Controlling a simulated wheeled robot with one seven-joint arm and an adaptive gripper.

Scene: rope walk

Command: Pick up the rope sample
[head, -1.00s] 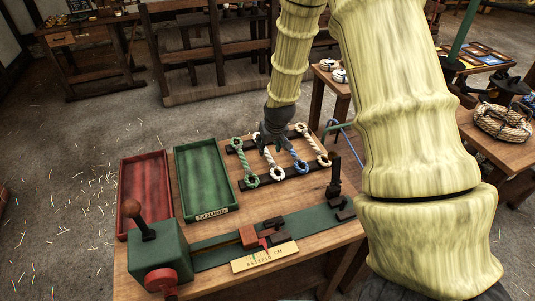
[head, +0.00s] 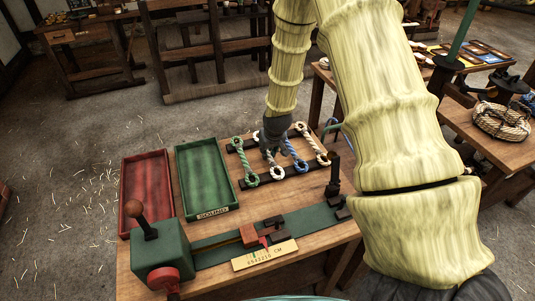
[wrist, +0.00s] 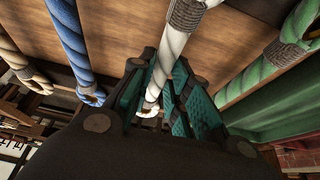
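Several rope samples with looped ends lie side by side on a dark rack on the bench: a green one (head: 244,160), a white one (head: 277,171), a blue one (head: 296,156) and a cream one (head: 312,144). My gripper (head: 272,149) points down over the white sample and hides its middle. In the wrist view, the white rope (wrist: 178,38) runs between my teal-padded fingers (wrist: 168,92), which stand apart on either side of it. The blue (wrist: 70,38) and green (wrist: 290,50) ropes lie outside the fingers. I cannot tell if the pads touch the white rope.
A green tray (head: 229,208) labelled SOUND and a red tray (head: 163,158) stand left of the rack, both empty. A measuring device with a green block (head: 161,250) and a name plate (head: 265,255) lies along the bench front. A dark post (head: 334,172) stands right of the rack.

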